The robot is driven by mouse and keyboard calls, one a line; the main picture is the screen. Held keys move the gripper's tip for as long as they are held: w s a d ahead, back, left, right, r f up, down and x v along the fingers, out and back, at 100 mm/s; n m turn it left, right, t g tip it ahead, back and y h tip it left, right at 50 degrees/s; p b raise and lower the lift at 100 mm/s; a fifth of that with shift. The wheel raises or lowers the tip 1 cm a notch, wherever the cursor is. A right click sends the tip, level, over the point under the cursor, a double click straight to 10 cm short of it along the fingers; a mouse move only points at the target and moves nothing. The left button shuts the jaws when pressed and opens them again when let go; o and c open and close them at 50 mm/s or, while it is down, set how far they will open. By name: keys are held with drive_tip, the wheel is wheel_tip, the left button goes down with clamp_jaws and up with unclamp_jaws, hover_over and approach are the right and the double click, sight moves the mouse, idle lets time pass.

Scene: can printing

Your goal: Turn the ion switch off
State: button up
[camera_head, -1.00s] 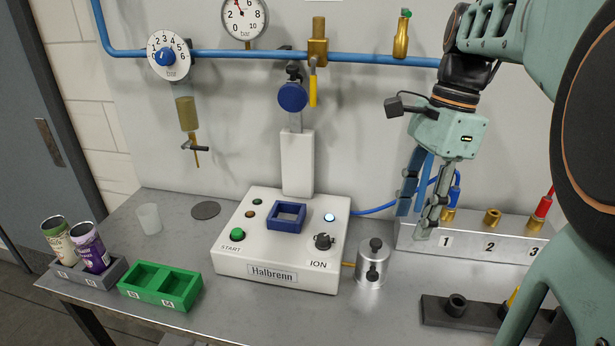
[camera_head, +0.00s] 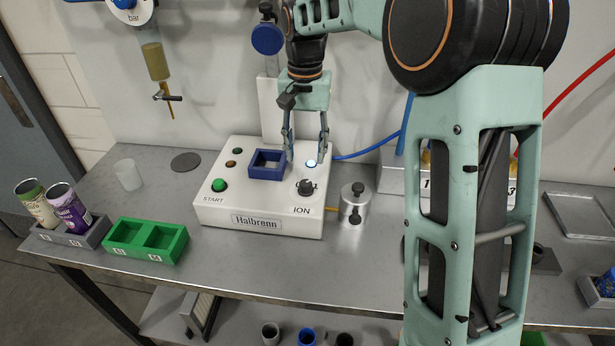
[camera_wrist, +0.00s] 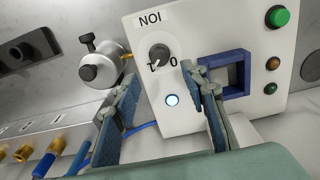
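The ion switch (camera_head: 305,187) is a black knob on the right front of the white Halbrenn box (camera_head: 215,214), above the ION label. It also shows in the wrist view (camera_wrist: 159,54), with 0 and 1 marks beside it. My gripper (camera_head: 306,158) is open and empty above the back right of the box, near the lamp.
A blue square frame (camera_head: 267,164) stands on the box just left of my gripper. A metal cylinder with black knobs (camera_head: 354,204) stands right of the box. A green START button (camera_head: 219,185) is at the box's left. The table in front (camera_head: 290,262) is clear.

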sight(306, 183)
wheel_tip(306, 183, down, 9)
drive_tip(key=shift+r, duration=0.15)
clamp_jaws()
idle(0.5)
